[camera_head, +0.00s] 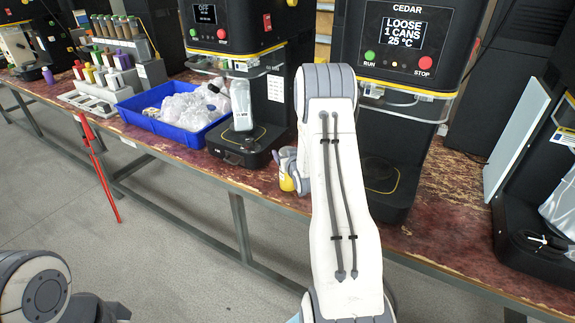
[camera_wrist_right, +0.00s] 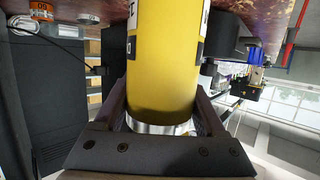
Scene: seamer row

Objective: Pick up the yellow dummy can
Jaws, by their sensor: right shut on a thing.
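The yellow dummy can (camera_head: 287,183) shows in the head view just left of my right arm, near the bench's front edge. It is partly hidden by my right gripper (camera_head: 289,164). In the right wrist view the yellow can (camera_wrist_right: 162,70) fills the middle, with a silver rim at its lower end and black and white marks on its sides. The two fingers of my right gripper (camera_wrist_right: 163,108) are on either side of it, shut on it. I cannot tell whether the can touches the bench. My left gripper is out of view; only part of my left arm shows at bottom left.
The CEDAR machine (camera_head: 405,50) stands behind my right arm, its screen reading LOOSE 1 CANS 25 °C. Another machine (camera_head: 235,25), marked OFF, stands left of it. A blue tray (camera_head: 173,133) of clear bags is farther left. An orange can (camera_wrist_right: 41,11) shows in the wrist view.

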